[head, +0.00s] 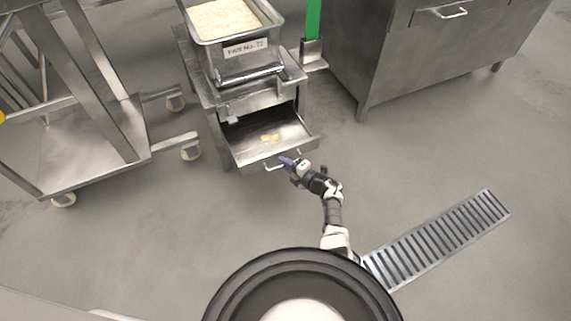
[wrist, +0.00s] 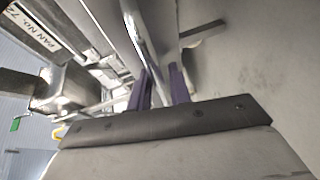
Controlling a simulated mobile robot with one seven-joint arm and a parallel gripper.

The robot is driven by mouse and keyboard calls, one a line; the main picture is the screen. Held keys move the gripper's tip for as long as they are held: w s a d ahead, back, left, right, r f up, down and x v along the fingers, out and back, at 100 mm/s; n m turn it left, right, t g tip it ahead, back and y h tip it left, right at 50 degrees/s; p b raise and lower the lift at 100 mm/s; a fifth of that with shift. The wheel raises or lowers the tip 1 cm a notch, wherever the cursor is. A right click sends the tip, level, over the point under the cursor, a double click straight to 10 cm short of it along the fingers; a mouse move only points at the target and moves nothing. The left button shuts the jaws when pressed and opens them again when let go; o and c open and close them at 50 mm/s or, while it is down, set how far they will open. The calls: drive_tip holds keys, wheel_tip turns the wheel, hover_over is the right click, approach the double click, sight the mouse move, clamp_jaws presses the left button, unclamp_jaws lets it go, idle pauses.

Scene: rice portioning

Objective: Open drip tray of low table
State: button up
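The drip tray (head: 247,154) of the low table (head: 208,95) is pulled out toward me like a drawer, and its inside is in view. Small yellowish bits (head: 269,138) lie in it. Its bar handle (head: 274,167) is on the front panel. My gripper (head: 287,160) is at this handle, with its purple fingers around the bar. In the wrist view the metal handle bar (wrist: 147,45) runs down between the two fingers of my gripper (wrist: 161,80), which are a small gap apart. The exact contact is partly hidden.
A metal pan of rice (head: 243,62) labelled as a numbered pan stands on the low table. A wheeled metal cart (head: 85,170) is at left, a steel cabinet (head: 400,60) at right. A floor drain grate (head: 437,240) lies at lower right. The floor in front of the tray is clear.

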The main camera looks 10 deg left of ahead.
drive_tip(key=p+v, duration=0.7)
drive_tip(key=v, duration=0.6)
drive_tip(key=shift+s+d, duration=0.2)
drive_tip(key=shift+d, duration=0.15)
drive_tip(key=shift+r, duration=0.2)
